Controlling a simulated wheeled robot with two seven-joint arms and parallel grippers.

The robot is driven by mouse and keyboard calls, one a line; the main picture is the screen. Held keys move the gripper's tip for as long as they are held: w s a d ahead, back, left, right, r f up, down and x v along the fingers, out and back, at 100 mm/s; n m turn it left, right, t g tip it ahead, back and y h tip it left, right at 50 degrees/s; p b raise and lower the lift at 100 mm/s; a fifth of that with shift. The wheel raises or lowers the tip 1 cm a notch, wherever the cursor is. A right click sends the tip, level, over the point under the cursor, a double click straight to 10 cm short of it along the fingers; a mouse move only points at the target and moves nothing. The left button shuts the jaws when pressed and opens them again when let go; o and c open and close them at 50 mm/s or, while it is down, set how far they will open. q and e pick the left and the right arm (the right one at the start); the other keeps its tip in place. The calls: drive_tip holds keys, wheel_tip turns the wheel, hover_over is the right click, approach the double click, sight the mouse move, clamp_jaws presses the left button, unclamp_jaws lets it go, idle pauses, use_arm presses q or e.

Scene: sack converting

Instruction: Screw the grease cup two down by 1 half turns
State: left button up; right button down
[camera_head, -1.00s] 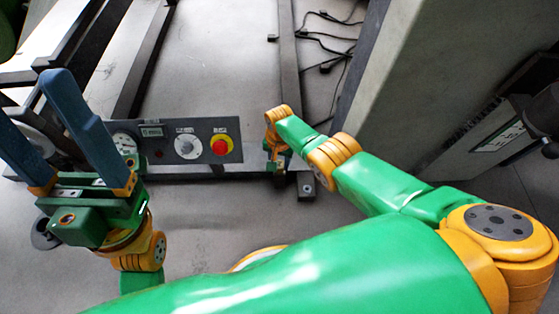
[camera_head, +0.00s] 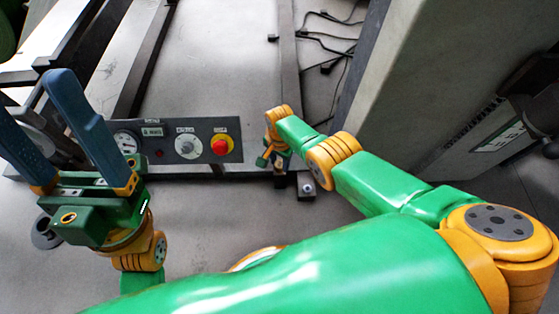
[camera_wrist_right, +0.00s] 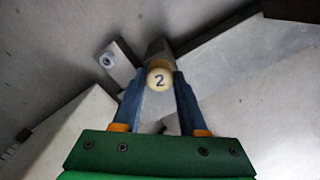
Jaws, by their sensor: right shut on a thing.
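The grease cup two is a round cream cap marked "2" (camera_wrist_right: 159,79) in the right wrist view. It sits at the end of a dark block on the machine frame. My right gripper (camera_wrist_right: 160,84) is shut on it, one blue finger on each side. In the head view my right gripper (camera_head: 264,160) is small and low by the frame, right of the control panel; the cup cannot be made out there. My left gripper (camera_head: 32,98) is open and empty at the left of the head view, its two blue fingers wide apart.
A control panel (camera_head: 200,160) with a gauge, a grey knob and a red button (camera_head: 221,147) stands left of my right gripper. A large grey cabinet (camera_head: 410,80) stands to the right. Black cables (camera_head: 335,40) lie on the floor behind. A small block (camera_head: 306,186) sits beside my right gripper.

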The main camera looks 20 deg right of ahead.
drive_tip(key=shift+c, duration=2.3)
unclamp_jaws()
